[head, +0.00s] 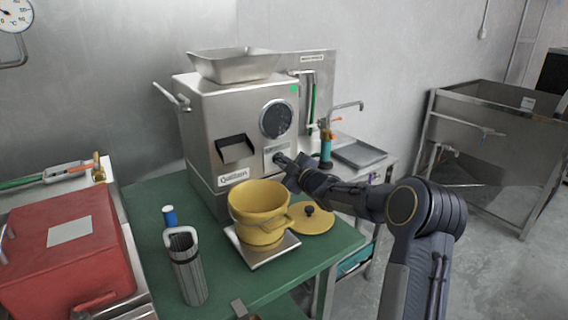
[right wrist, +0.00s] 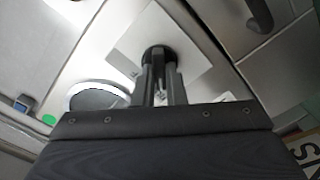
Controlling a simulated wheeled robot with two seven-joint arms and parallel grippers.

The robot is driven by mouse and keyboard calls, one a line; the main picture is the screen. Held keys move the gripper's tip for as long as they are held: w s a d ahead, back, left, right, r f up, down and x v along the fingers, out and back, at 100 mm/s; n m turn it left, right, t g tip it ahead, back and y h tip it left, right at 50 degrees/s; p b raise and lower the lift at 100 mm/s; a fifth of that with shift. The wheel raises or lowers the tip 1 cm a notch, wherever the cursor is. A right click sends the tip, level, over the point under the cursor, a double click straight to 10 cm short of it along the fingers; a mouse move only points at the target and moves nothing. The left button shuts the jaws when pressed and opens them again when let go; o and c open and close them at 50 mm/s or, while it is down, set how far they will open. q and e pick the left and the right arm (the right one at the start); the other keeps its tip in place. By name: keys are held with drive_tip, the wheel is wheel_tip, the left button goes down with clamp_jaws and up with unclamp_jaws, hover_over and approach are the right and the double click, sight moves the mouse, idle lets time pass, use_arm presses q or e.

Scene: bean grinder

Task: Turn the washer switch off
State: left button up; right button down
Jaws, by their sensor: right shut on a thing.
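The grinder (head: 205,110) is a steel box machine standing on the green table. Its switch is a round black knob (right wrist: 158,54) on a pale square plate (right wrist: 190,42), which also shows on the machine's front in the head view (head: 268,157). My right gripper (head: 282,160) reaches the front of the machine from the right. In the right wrist view its two fingers (right wrist: 160,72) are closed on the knob. The fingers and arm hide part of the knob in the head view, so I cannot read its setting. My left gripper is not in view.
A yellow pot (head: 258,205) on a scale and a yellow lid (head: 312,218) sit just below my right forearm. A metal cup (head: 190,275) and a red box (head: 65,255) are at left. A steel sink (head: 490,125) stands at right.

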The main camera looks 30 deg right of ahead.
drive_tip(key=m+p, duration=0.3)
drive_tip(key=m, duration=0.1)
drive_tip(key=shift+r+m, duration=0.15)
drive_tip(key=shift+m, duration=0.25)
drive_tip(key=shift+d+m+p, duration=0.15)
drive_tip(key=shift+m+p, duration=0.95)
drive_tip(key=shift+m, duration=1.6)
drive_tip(key=c, duration=1.5)
unclamp_jaws()
drive_tip(key=shift+s, duration=0.1)
